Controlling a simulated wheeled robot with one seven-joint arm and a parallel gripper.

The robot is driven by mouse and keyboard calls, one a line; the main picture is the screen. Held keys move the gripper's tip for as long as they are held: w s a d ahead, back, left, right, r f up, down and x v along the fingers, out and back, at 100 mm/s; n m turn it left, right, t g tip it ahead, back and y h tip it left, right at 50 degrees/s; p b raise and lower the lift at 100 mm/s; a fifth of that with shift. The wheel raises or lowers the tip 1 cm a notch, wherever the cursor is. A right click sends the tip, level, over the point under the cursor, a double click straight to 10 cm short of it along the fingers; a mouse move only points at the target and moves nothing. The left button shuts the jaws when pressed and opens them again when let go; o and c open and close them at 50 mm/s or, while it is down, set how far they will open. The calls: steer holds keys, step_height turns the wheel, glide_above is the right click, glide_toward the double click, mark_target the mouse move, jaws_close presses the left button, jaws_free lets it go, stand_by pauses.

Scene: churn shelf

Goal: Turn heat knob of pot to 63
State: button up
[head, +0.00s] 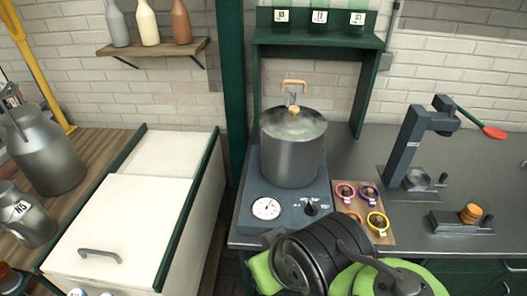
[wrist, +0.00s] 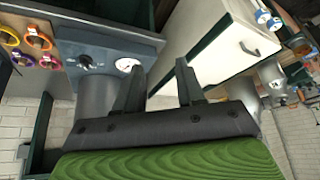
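The grey pot (head: 291,150) with a lid and wooden lid knob stands on a dark blue-grey heater base (head: 240,190). On the base's front are a round white dial (head: 266,208) with a red needle and a black heat knob (head: 311,208). The scale figures are too small to read. The wrist view is upside down; there the heat knob (wrist: 85,62) and the dial (wrist: 126,65) lie left of and beyond my fingers. My gripper (wrist: 160,75) is open and empty, apart from the knob. The fingertips are not distinct in the head view.
A board with several coloured rings (head: 360,208) lies right of the heater. A dark press (head: 410,150) with a red-ended lever stands farther right. A white chest (head: 120,225) is at the left, beside metal churns (head: 45,150). A green shelf (head: 318,40) rises behind the pot.

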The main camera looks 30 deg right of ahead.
steer(key=w+d+r+g+p, duration=0.1)
steer(key=w+d+r, duration=0.2)
steer(key=w, duration=0.1)
steer(key=m+g+p, duration=0.2)
steer(key=g+p, duration=0.2)
steer(key=g, duration=0.1)
glide_above(311, 202)
step_height(311, 202, down, 3)
step_height(311, 202, down, 15)
steer(key=b, duration=0.3)
steer(key=shift+a+f, duration=0.1)
steer(key=shift+f, duration=0.1)
steer(key=shift+c, duration=0.3)
jaws_close()
